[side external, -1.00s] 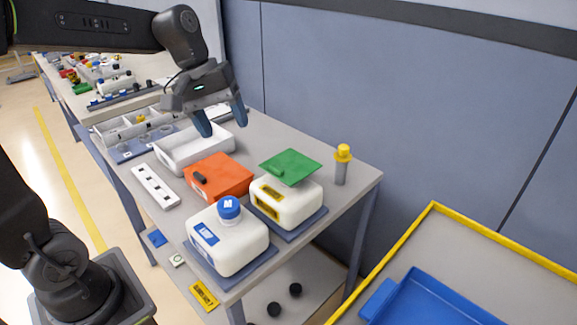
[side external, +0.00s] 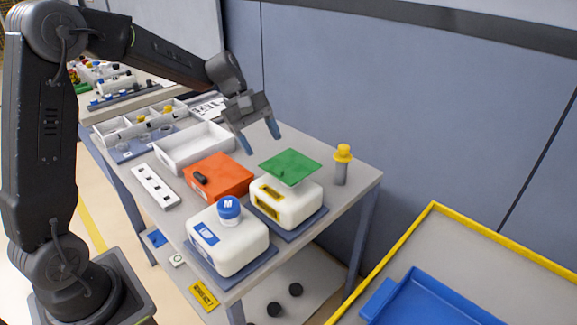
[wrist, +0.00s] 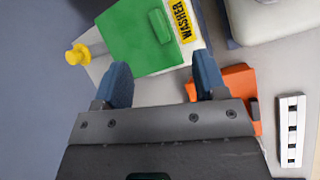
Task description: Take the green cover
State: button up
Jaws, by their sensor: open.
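The green cover (side external: 290,166) is a flat square plate with a small raised grip. It lies on top of the white washer container (side external: 287,203), which has a yellow label. My gripper (side external: 261,144) is open and empty, above and behind the cover, apart from it. In the wrist view the green cover (wrist: 142,37) lies ahead of my fingertips (wrist: 160,72), with its grip on the right side and the washer label beside it.
A yellow-topped grey post (side external: 342,165) stands at right. A white tray (side external: 194,148) lies behind.

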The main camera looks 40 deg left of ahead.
aim_at(269, 169)
jog(key=shift+x, duration=2.85)
jog(key=shift+s+a+f, duration=0.1)
jog(key=shift+s+a, duration=0.05)
jog(key=shift+s, duration=0.05)
grip_shut()
